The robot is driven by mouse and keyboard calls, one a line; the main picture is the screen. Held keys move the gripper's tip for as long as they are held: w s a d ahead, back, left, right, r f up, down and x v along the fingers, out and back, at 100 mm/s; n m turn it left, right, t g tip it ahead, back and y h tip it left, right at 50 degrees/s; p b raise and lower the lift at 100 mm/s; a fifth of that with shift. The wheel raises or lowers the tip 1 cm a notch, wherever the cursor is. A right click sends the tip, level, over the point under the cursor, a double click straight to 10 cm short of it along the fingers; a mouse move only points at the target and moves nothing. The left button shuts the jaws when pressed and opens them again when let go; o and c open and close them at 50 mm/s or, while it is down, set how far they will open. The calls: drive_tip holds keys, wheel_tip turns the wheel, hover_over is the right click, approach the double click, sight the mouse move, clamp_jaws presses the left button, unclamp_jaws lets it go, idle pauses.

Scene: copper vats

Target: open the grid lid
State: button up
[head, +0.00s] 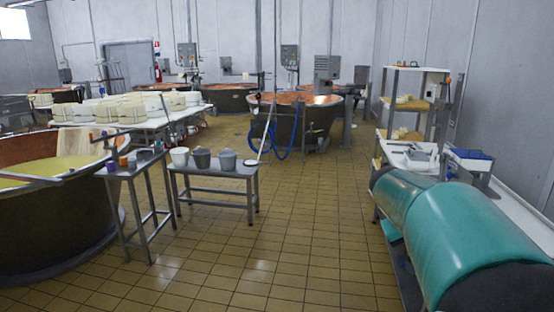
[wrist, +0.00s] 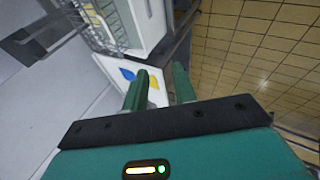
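My gripper (wrist: 160,85) shows in the wrist view as two green fingers with a clear gap between them. It is open and nothing is held between the fingers. A wire grid (wrist: 103,22), which may be the grid lid, shows at the upper left of the wrist view, beyond the fingers and apart from them. It is cut by the top edge, so I cannot tell how it is hinged or whether it is shut. In the head view my teal arm fills the lower right, the gripper cannot be made out, and I cannot clearly pick out the grid.
A white worktop (head: 408,156) and shelf rack (head: 415,100) stand along the right wall. A blue-topped box (head: 470,158) is beside my arm. Buckets stand on a small metal table (head: 215,170) at left, near a copper vat (head: 60,225). The tiled floor between is clear.

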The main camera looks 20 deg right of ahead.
drive_tip(key=s+a+n+t+y, duration=0.1)
drive_tip(key=s+a, duration=0.1)
drive_tip(key=a, duration=0.7)
drive_tip(key=s+a+n+t+y, duration=0.1)
drive_tip(key=s+a+t+y, duration=0.1)
drive_tip(key=a, duration=0.7)
drive_tip(key=shift+s+a, duration=0.25)
drive_tip(key=shift+s, duration=0.1)
drive_tip(key=s+a+f+y, duration=0.1)
drive_tip(key=s+a, duration=0.1)
drive_tip(key=a, duration=0.2)
drive_tip(key=s+a+f+n+t+y, duration=0.1)
drive_tip(key=s+a, duration=0.2)
drive_tip(key=a, duration=0.2)
drive_tip(key=s+a+f+t+y, duration=0.1)
drive_tip(key=s+a+y, duration=0.1)
drive_tip(key=s+a, duration=0.1)
drive_tip(key=shift+a+f+n, duration=0.15)
drive_tip(key=shift+a+n, duration=0.25)
drive_tip(key=shift+a, duration=0.4)
drive_tip(key=shift+c, duration=0.2)
drive_tip(key=shift+s+a+f, duration=0.2)
drive_tip(key=shift+a, duration=0.1)
clamp_jaws()
drive_tip(key=shift+d, duration=0.1)
